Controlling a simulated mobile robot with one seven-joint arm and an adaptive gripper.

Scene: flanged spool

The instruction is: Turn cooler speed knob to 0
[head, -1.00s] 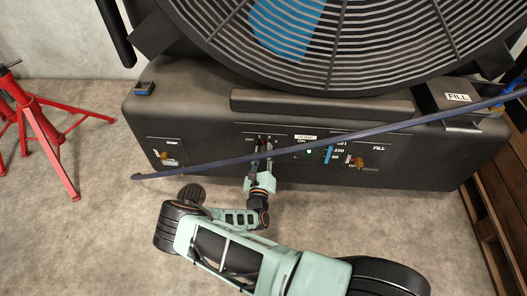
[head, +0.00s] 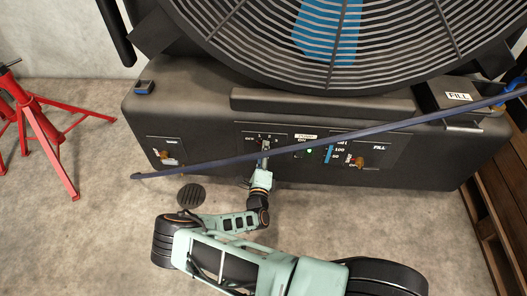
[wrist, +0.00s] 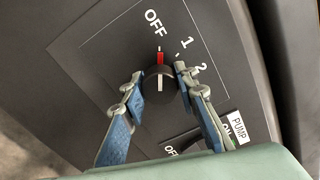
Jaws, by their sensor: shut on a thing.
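The cooler (head: 215,110) is a wide black unit with a fan. Its speed knob (wrist: 160,88) is black and round, with a white line on its face and a red pointer. In the wrist view the red pointer points up at the tick by the OFF label (wrist: 153,20); labels 1 and 2 lie to its right. My gripper (wrist: 159,82) has its two blue-grey fingers on either side of the knob, shut on it. In the head view my gripper (head: 264,158) reaches the knob panel, and the fingers partly hide the knob.
A PUMP switch (wrist: 185,145) sits close beside the right finger. A dark blue bar (head: 205,166) crosses in front of the panel. FILL controls (head: 357,161) are to the right. A red stand (head: 50,140) is at left, and a drain (head: 191,196) in the floor.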

